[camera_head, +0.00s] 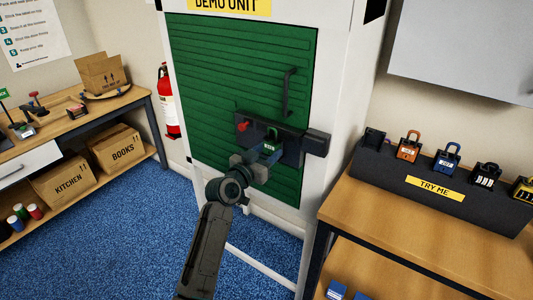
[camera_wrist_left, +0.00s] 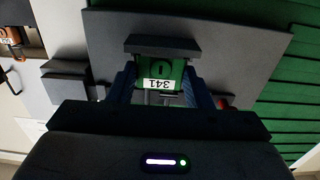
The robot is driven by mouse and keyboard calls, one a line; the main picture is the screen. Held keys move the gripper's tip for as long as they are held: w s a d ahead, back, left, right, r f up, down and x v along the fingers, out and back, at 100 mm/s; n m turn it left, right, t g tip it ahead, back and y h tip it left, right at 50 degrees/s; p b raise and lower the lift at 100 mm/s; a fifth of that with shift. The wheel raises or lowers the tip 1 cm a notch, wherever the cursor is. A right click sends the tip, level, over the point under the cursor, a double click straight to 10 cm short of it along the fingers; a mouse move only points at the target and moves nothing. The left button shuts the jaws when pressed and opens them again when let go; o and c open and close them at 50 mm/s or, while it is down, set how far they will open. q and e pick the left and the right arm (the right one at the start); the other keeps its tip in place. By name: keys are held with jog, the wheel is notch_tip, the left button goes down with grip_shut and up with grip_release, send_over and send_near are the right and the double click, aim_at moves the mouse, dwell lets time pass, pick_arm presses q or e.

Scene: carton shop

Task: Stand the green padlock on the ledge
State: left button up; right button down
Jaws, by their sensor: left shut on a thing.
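The green padlock (camera_head: 271,144) is in front of the dark latch plate (camera_head: 290,133) on the green shutter door. In the left wrist view, the padlock (camera_wrist_left: 153,71) has a white label reading 341, upside down in that picture. My left gripper (camera_head: 262,157) is shut on it, with a blue finger on each side. A dark bar (camera_wrist_left: 162,44) lies across the padlock's far end in the wrist view. I cannot tell whether the padlock touches the plate. I cannot tell which surface is the ledge. My right gripper is in neither view.
A red knob (camera_head: 242,126) and a door handle (camera_head: 288,92) are near the plate. A dark TRY ME stand (camera_head: 385,180) with several padlocks is on the right bench (camera_head: 365,215). A left bench (camera_head: 125,104) holds cartons. Blue carpet (camera_head: 130,230) between is clear.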

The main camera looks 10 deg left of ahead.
pick_arm(q)
jog(key=o, duration=1)
jog(key=p+v, duration=0.1)
jog(key=v, duration=0.8)
dwell(0.4)
